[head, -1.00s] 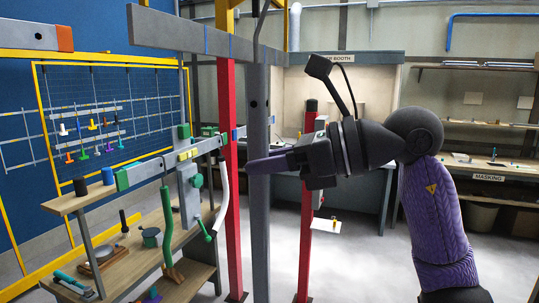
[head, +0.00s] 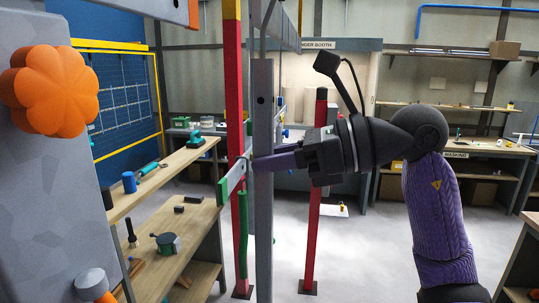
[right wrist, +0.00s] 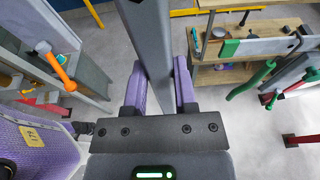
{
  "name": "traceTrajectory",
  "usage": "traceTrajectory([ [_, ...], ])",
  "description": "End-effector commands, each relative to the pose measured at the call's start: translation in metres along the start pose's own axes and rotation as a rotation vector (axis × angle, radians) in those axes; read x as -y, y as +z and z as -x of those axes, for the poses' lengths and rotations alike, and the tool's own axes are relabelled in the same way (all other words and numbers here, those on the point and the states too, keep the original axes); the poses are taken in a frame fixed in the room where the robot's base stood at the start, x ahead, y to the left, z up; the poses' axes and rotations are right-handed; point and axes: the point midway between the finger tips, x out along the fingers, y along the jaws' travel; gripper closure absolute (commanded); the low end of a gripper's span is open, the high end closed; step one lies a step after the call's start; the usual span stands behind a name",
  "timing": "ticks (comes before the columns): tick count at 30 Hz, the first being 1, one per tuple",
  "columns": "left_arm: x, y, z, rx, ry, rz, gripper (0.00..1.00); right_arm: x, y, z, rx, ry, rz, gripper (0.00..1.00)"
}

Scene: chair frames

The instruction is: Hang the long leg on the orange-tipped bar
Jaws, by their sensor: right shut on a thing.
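The long leg (head: 263,215) is a grey square-section post with a small dark hole near its top. It stands upright in the middle of the head view; its lower end is cut off. A thin curved rod rises above its top. My right gripper (head: 278,162) has its purple fingers shut on the leg. The right wrist view shows the leg (right wrist: 148,45) between both fingers. The orange-tipped bar (head: 125,8) is grey and crosses the upper left of the head view, its orange end (head: 193,14) left of the leg and apart from it. My left gripper is not in view.
A large orange lobed knob (head: 55,90) on a grey panel (head: 45,210) is close at left. A red post (head: 238,190) stands just beside the leg, another red post (head: 312,220) farther right. A wooden bench (head: 160,180) lies behind left. Floor at right is open.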

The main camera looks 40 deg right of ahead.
Motion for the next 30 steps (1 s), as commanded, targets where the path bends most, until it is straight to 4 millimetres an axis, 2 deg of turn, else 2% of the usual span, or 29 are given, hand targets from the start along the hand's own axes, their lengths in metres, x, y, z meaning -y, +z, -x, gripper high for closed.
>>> traceTrajectory([
  [12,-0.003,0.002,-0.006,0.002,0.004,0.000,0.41,0.000,-0.001,0.000,0.002,-0.003,0.003,1.00],
  [30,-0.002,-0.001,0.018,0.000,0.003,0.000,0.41,0.000,0.006,-0.052,0.002,0.000,0.001,1.00],
])
